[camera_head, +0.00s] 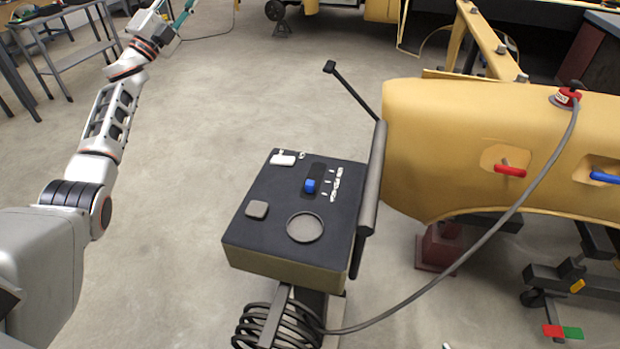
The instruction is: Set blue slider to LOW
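The blue slider (310,186) sits in a dark upright slot on the sloping top of a black control box (265,233). It is in the lower half of the slot, short of the bottom end. Small white labels (337,184) stand in a column right of the slot, too small to read. My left arm reaches up the left side, far from the box. My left gripper (181,14) is at the top edge, partly cut off, with teal parts; its opening is unclear. My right gripper is not in view.
The box also has a round dial (305,227), a grey square button (257,209) and a white switch (283,160). A grey bar (372,180) stands along its right side. A yellow shell (440,130) with handles is at right. A cable crosses low. Floor left of the box is clear.

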